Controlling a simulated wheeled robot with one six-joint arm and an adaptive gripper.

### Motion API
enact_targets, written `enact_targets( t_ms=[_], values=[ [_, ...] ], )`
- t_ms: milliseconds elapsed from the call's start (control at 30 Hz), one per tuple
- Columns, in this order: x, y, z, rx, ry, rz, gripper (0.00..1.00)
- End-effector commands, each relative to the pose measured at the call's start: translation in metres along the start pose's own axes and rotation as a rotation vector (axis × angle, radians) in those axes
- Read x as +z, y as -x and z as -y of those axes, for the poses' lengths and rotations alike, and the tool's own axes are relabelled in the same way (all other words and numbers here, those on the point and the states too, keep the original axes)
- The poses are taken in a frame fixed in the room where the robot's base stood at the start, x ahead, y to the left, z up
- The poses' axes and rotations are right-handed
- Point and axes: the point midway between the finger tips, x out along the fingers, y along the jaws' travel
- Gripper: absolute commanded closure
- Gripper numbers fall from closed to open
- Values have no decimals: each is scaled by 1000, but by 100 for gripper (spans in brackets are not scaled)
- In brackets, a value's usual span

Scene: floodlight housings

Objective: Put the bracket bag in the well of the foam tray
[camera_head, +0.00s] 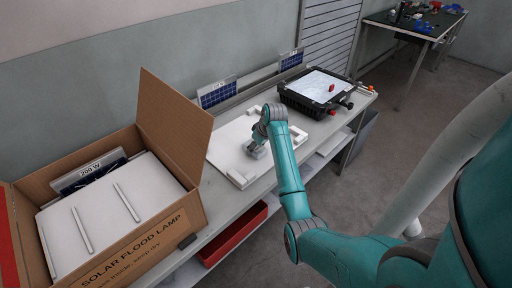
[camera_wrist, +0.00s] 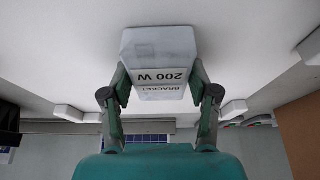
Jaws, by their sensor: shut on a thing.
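The white foam tray (camera_head: 226,154) lies on the workbench in the head view, with raised white corner blocks. My gripper (camera_head: 257,147) is over the tray's right part. In the wrist view my gripper (camera_wrist: 160,92) is shut on the bracket bag (camera_wrist: 158,48), a pale grey packet with the printed words "BRACKET" and "200 W". One finger presses on each side of it. The tray's white surface (camera_wrist: 60,50) fills the upper part of the wrist view behind the bag. I cannot tell whether the bag touches it. The tray's well is not clearly seen.
An open cardboard box (camera_head: 150,245) marked "SOLAR FLOOD LAMP" with a white panel stands at the left. A black case (camera_head: 318,90) sits right of the tray. Solar panels (camera_head: 217,93) lean at the back. A red bin (camera_head: 235,233) is below the bench.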

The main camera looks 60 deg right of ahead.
Motion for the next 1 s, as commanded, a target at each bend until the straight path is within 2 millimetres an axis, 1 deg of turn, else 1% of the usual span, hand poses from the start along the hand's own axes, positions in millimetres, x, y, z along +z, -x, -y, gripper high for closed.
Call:
enact_targets(
  t_ms=[33,67,100,133,167,467,567,633,767,1000],
  values=[
    [1,-1,0,0,0,0,81],
    [1,-2,0,0,0,1,38],
    [1,-2,0,0,0,0,28],
    [1,-2,0,0,0,1,20],
    [1,-2,0,0,0,1,15],
    [1,-1,0,0,0,1,15],
    [0,2,0,0,0,0,15],
    [-1,9,0,1,0,-1,15],
    [-1,30,0,2,0,-2,15],
    [-1,79,-1,2,0,-3,15]
  ],
)
